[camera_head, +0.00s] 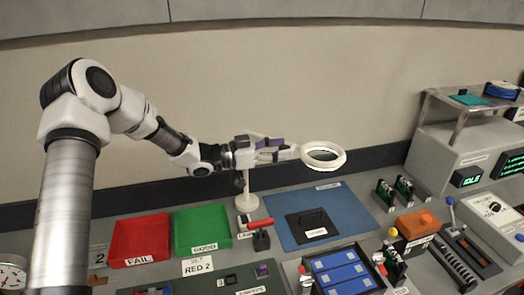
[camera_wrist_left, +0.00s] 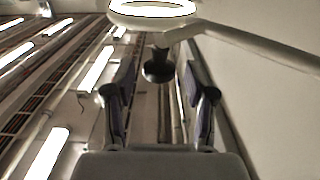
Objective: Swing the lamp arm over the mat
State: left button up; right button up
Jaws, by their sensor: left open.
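In the head view the ring appears above the far edge of the blue mat (camera_head: 347,207), against the wall. My left gripper (camera_head: 270,150) is at the lamp arm, left of the ring, and hides part of the arm. In the left wrist view, its fingers (camera_wrist_left: 159,92) are apart. A dark knob (camera_wrist_left: 158,70) shows between them, below the lamp ring (camera_wrist_left: 152,10) and lamp arm (camera_wrist_left: 265,52). Contact is unclear. My right gripper is not in view.
A black plate with a handle (camera_head: 312,225) lies on the mat. Red (camera_head: 140,240) and green (camera_head: 203,229) trays stand left. A red-handled clamp (camera_head: 260,236) sits before the lamp base. A blue battery pack (camera_head: 342,273) is in front; instruments and a shelf fill the right.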

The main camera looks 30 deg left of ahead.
pick_arm(q)
jog(key=v, duration=1)
jog(key=shift+s, duration=0.2)
jog(key=shift+a, duration=0.15)
